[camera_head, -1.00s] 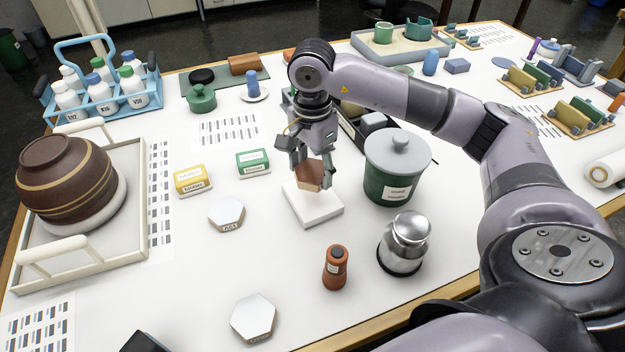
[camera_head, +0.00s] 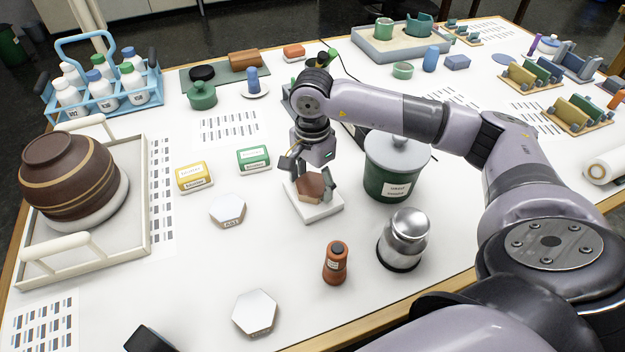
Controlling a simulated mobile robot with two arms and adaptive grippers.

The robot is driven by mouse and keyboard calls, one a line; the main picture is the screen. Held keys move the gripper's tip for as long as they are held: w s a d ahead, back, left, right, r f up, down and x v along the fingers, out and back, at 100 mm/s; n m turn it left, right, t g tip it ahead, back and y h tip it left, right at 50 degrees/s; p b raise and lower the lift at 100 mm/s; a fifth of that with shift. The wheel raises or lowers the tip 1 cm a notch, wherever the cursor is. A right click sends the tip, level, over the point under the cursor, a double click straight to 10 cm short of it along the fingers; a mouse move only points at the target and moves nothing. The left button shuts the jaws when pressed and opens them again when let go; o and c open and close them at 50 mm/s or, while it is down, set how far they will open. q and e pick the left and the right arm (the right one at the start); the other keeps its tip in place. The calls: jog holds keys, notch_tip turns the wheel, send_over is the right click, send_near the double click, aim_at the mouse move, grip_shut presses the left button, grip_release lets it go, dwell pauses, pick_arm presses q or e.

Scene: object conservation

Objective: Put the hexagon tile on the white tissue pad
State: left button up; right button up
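A brown hexagon-shaped tile (camera_head: 311,187) lies at the top of the white pad (camera_head: 317,213), between the fingers of my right gripper (camera_head: 311,178). The tile looks slightly tilted, and it seems to touch the pad. The fingers are low on either side of it, partly hiding it. I cannot tell whether they still grip it. Two pale hexagonal blocks lie apart on the table, one left of the pad (camera_head: 228,210) and one near the front (camera_head: 255,312). My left gripper does not clearly show.
A green canister (camera_head: 389,187) stands close right of the pad. An orange-brown bottle (camera_head: 335,263) and a steel jar (camera_head: 404,240) stand in front. Yellow (camera_head: 194,177) and green (camera_head: 253,159) boxes lie left. A dark object (camera_head: 150,340) cuts the bottom edge.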

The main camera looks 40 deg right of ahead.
aim_at(312, 184)
jog(key=shift+o, duration=1)
jog(key=shift+r, duration=0.55)
notch_tip(312, 184, up, 11)
jog(key=b, duration=0.2)
jog(key=shift+r+b, duration=0.15)
jog(key=shift+b, duration=0.25)
